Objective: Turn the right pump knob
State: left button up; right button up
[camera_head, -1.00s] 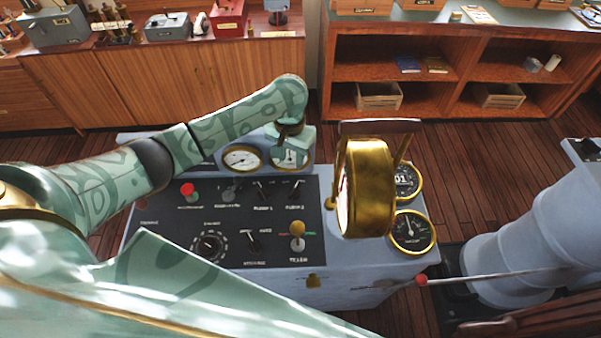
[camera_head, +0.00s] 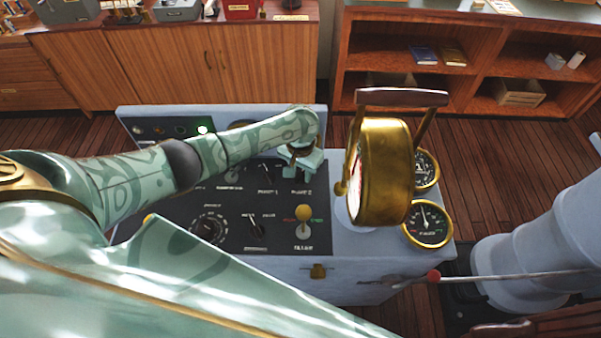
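The grey console has a black control panel (camera_head: 180,215) with labelled knobs. My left arm reaches across it from the left. My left gripper (camera_head: 301,168) points down at the panel's upper right, just above the label of the right pump knob. That knob is hidden under the gripper, so I cannot tell whether the fingers touch it or how far they are apart. The left pump knob (camera_head: 266,171) shows just left of the gripper, partly close to the arm. My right gripper is not in view.
A brass telegraph-like drum (camera_head: 385,172) with a handle stands right of the gripper, near two round gauges (camera_head: 428,226). A yellow-topped lever (camera_head: 303,213) stands below the gripper. A red-tipped rod (camera_head: 433,276) juts out at right.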

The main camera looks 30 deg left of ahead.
pick_arm(q)
jog(key=shift+w, duration=0.1)
grip_shut()
